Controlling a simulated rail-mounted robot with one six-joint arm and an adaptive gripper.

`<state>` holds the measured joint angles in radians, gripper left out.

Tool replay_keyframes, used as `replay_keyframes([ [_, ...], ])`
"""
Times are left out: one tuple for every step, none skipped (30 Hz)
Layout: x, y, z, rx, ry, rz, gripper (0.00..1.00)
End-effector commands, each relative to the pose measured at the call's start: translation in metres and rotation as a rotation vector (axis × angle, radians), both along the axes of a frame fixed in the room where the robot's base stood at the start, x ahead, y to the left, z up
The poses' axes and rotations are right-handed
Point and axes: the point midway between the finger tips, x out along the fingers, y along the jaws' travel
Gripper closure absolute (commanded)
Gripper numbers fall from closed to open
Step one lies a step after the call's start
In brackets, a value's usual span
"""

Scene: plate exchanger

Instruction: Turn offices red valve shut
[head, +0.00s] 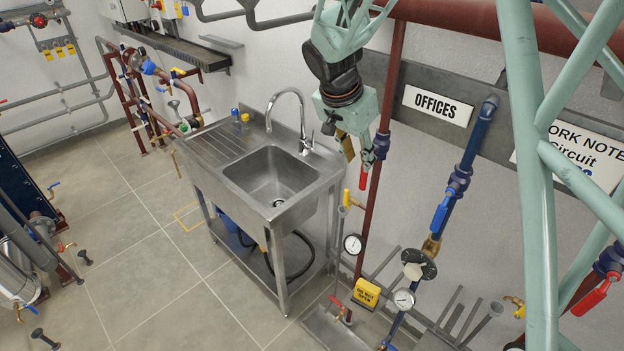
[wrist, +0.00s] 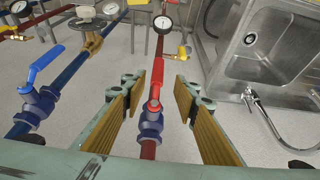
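The red valve lever (head: 363,178) is on the vertical red pipe (head: 393,80) left of the OFFICES sign (head: 437,105). In the wrist view the lever (wrist: 157,78) lies in line with its pipe, above a dark blue valve body (wrist: 150,122). My gripper (head: 357,150) hangs at the valve, in front of the wall. In the wrist view my gripper (wrist: 156,88) is open, with one yellow-padded finger on each side of the lever and visible gaps between.
A blue lever (wrist: 45,62) sits on the blue pipe (head: 470,155) beside the red one. A steel sink (head: 275,175) with a tall tap (head: 303,115) stands left of the valve.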

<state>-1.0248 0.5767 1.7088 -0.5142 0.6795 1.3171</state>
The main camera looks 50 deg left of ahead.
Motion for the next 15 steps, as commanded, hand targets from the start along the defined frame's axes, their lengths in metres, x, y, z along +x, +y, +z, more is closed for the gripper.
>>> replay_keyframes([
  [0.003,-0.001,-0.007,-0.003,0.002,-0.002,0.72],
  [0.005,-0.001,-0.011,-0.003,0.002,-0.003,0.72],
  [0.007,-0.001,-0.016,-0.003,0.002,-0.003,0.72],
  [0.009,-0.001,-0.019,-0.003,0.002,-0.003,0.72],
  [0.010,-0.001,-0.023,-0.003,0.002,-0.002,0.72],
  [0.013,-0.002,-0.027,-0.004,0.002,-0.004,0.72],
  [0.014,-0.002,-0.030,-0.004,0.002,-0.004,0.72],
  [0.016,-0.002,-0.034,-0.005,0.002,-0.004,0.72],
  [0.018,-0.002,-0.038,-0.005,0.003,-0.005,0.72],
  [0.019,-0.002,-0.042,-0.005,0.003,-0.005,0.72],
  [0.020,-0.002,-0.045,-0.005,0.003,-0.005,0.72],
  [0.022,-0.002,-0.049,-0.004,0.003,-0.006,0.72],
  [0.024,-0.002,-0.052,-0.004,0.003,-0.006,0.72],
  [0.025,-0.002,-0.055,-0.004,0.003,-0.006,0.72],
  [0.027,-0.002,-0.059,-0.005,0.003,-0.005,0.72],
])
